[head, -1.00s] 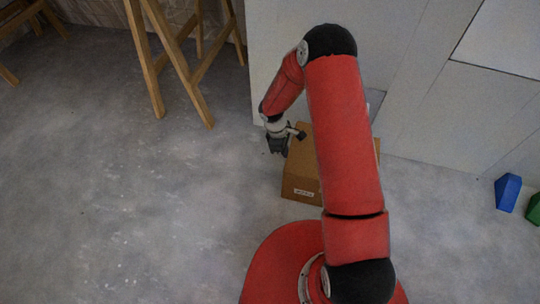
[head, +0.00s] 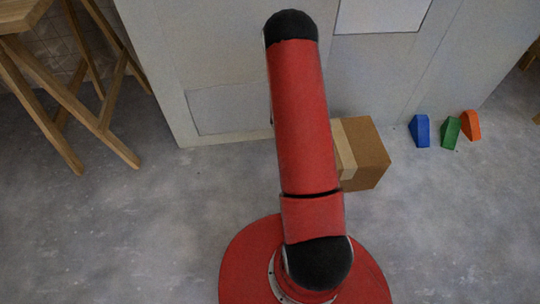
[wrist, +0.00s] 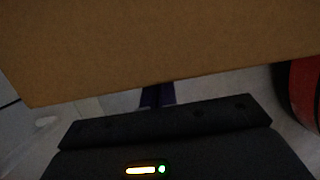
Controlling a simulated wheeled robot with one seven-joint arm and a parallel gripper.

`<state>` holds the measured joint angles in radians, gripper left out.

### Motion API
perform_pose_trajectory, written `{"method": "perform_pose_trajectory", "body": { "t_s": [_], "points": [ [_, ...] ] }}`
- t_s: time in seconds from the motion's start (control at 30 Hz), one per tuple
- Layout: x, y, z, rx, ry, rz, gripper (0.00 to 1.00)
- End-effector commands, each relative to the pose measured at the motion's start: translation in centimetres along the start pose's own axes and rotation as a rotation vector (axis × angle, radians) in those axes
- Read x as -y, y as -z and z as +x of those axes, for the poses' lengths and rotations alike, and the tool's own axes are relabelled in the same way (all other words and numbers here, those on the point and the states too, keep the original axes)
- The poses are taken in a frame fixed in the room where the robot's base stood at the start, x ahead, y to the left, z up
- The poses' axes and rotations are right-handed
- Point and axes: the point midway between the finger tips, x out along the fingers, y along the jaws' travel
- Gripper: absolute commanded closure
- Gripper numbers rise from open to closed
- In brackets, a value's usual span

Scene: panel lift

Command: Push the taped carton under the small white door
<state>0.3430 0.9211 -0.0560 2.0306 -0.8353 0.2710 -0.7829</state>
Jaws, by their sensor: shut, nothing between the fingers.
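The taped carton (head: 366,152) is a brown box on the floor close to the wall, just right of my upper arm in the head view. A pale tape strip (head: 344,150) runs down its left part, and my arm hides its left end. In the wrist view the carton (wrist: 160,45) fills the upper half. My gripper (wrist: 158,95) is shut and empty, its fingertips at the carton's lower edge; I cannot tell whether they touch. My arm hides the gripper in the head view. A small whitish door panel (head: 228,110) sits low in the wall, left of the carton.
A brighter white panel (head: 382,14) is higher in the grey wall (head: 375,65). Blue (head: 419,131), green (head: 450,132) and orange (head: 470,125) wedges stand on the floor at right. A wooden trestle (head: 75,100) stands at left. The floor between is clear.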

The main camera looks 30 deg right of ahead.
Motion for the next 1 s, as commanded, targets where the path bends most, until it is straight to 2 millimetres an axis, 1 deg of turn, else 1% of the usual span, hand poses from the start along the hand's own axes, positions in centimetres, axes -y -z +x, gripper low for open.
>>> {"method": "perform_pose_trajectory", "body": {
  "t_s": [0.03, 0.3, 0.4, 0.5, 0.63, 1.0],
  "points": [
    [0.1, -2.1, 0.2, 0.005, 0.005, 0.009, 1.0],
    [0.2, -9.9, 2.1, 0.004, 0.005, 0.01, 1.0],
    [0.1, -12.3, 2.7, 0.003, 0.004, 0.008, 1.0],
    [0.1, -13.9, 3.2, 0.003, 0.002, 0.005, 1.0],
    [0.1, -14.8, 3.6, 0.003, 0.001, 0.002, 1.0],
    [0.0, -14.8, 3.6, 0.003, 0.0, 0.001, 1.0]
  ]
}}
